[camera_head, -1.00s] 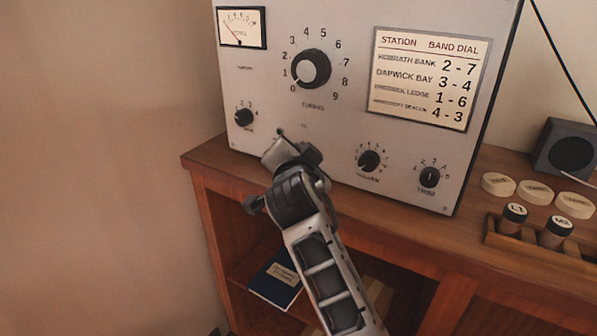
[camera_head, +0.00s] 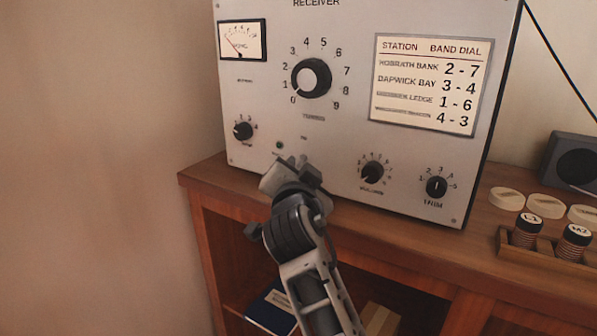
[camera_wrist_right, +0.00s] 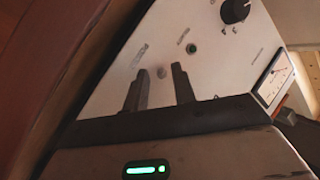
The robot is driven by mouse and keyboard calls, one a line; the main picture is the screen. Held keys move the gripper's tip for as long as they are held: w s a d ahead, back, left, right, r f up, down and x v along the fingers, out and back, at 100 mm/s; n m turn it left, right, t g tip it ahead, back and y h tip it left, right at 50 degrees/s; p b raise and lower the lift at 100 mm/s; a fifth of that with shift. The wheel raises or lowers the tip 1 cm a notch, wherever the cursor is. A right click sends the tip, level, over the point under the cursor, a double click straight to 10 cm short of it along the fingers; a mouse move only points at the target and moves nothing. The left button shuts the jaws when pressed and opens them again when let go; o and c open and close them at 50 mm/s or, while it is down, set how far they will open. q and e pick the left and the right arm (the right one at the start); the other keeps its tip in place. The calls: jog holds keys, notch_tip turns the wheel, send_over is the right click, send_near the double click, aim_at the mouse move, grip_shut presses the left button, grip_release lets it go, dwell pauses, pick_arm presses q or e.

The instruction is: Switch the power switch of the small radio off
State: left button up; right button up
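The radio (camera_head: 345,130) is a pale grey box marked RECEIVER, standing on a wooden cabinet. Its front carries a meter (camera_head: 242,41), several black knobs and a small dark green lamp (camera_head: 279,145). My right gripper (camera_head: 298,172) is at the lower front of the panel, just below and right of the lamp. In the right wrist view its two dark fingers (camera_wrist_right: 160,88) are apart, with a small blurred round thing (camera_wrist_right: 160,71) on the panel between them. It may be the power switch; its position cannot be read. The lamp also shows there (camera_wrist_right: 192,48). My left gripper is out of view.
The wooden cabinet (camera_head: 390,225) has open shelves with a blue book (camera_head: 270,308). At right are pale discs (camera_head: 507,198), a wooden rack (camera_head: 545,252) with dark-capped pieces, and a dark speaker box (camera_head: 572,160). A plain wall is at left.

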jog(key=shift+r, duration=0.6)
jog(key=s+a+r+p, duration=0.1)
jog(key=s+r, duration=1.1)
jog(key=s, duration=0.2)
jog(key=shift+a, duration=0.15)
